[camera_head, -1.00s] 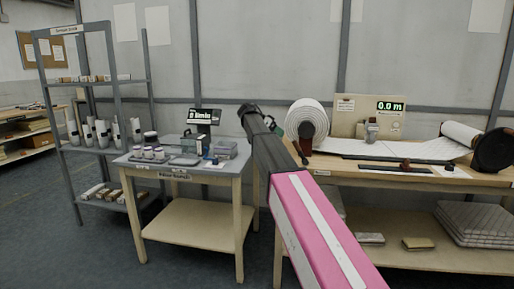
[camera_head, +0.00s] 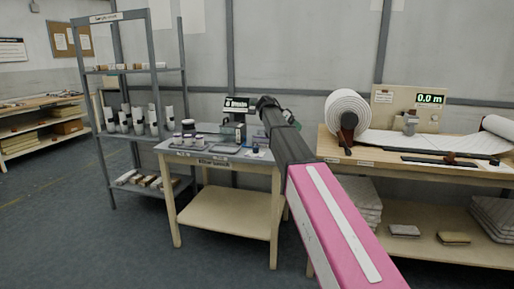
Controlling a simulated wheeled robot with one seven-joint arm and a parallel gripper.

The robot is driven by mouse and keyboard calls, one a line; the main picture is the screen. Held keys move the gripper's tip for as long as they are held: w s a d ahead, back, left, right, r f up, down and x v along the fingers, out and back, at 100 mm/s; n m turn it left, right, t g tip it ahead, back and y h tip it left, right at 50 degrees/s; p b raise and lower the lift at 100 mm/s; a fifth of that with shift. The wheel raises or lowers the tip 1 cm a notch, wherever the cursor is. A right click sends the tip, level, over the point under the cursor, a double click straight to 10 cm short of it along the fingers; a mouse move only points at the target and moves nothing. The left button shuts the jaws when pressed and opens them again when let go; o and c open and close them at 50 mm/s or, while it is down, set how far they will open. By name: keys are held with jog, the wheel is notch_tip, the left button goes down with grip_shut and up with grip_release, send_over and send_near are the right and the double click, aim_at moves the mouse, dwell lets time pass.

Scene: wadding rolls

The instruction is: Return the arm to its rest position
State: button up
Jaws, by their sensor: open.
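My arm reaches up and away from the lower right, with a pink link with a pale stripe and then a dark link. Its dark far end stands in front of the right side of the small table (camera_head: 225,211). I make out no gripper fingers; my gripper is hidden or out of view. Nothing held shows on the visible arm.
The small table holds jars, a scale (camera_head: 237,107) and a clear box. A grey shelf rack (camera_head: 101,90) stands left of it. The right bench (camera_head: 475,176) carries a white wadding roll (camera_head: 348,112) and a 0.0 m display (camera_head: 429,99). Floor at front left is clear.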

jog(key=s+d+f+n+y, duration=0.1)
jog(key=s+f+n, duration=0.15)
jog(key=f, duration=0.45)
jog(key=s+d+f+n+y, duration=0.15)
jog(key=s+f, duration=0.25)
jog(key=f, duration=0.4)
jog(key=s+f+n+y, duration=0.8)
jog(key=s+f, duration=1.9)
jog(key=s, duration=0.1)
jog(key=shift+a+n+g, duration=0.3)
jog(key=shift+a+n, duration=0.1)
jog(key=shift+c, duration=1)
jog(key=shift+d, duration=0.15)
